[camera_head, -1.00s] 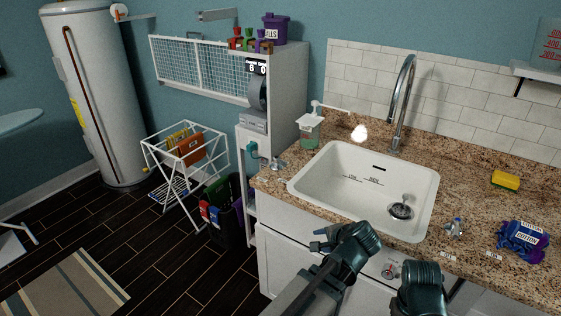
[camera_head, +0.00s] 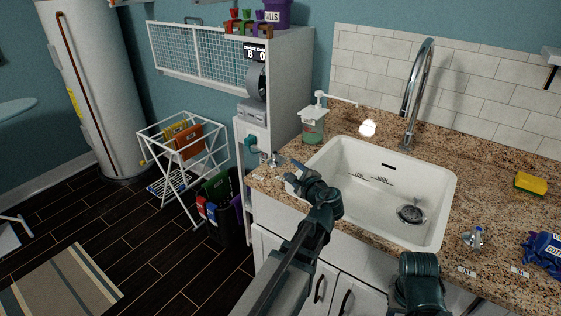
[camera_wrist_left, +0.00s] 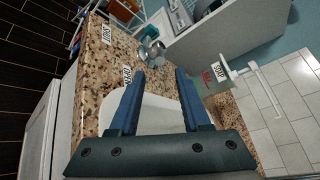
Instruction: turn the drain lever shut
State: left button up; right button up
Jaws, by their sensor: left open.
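A small silver lever (camera_head: 271,159) stands on the granite counter at the left of the sink. In the left wrist view the lever (camera_wrist_left: 151,52) is just beyond my fingertips, with a SHUT label (camera_wrist_left: 107,32) and a second, hard-to-read label (camera_wrist_left: 127,75) beside it. Its exact angle is unclear. My left gripper (camera_head: 291,176) is open and empty over the sink's left rim, pointing at this lever and apart from it; its two blue fingers (camera_wrist_left: 161,73) show in the wrist view. A similar lever (camera_head: 473,237) stands right of the sink. My right gripper is out of view.
The white sink (camera_head: 448,190) has a drain fitting (camera_head: 410,213) and a tall faucet (camera_head: 416,95). A soap dispenser (camera_head: 313,125) stands behind the left lever. A yellow sponge (camera_head: 531,183) and blue packet (camera_head: 543,250) lie at right.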

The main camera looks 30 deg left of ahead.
aim_at(280, 157)
pick_arm(q)
jog(key=b+x, duration=0.2)
jog(key=x, duration=0.8)
jog(key=shift+w+a, duration=0.1)
jog(key=shift+a, duration=0.05)
grip_shut()
dwell(1.1)
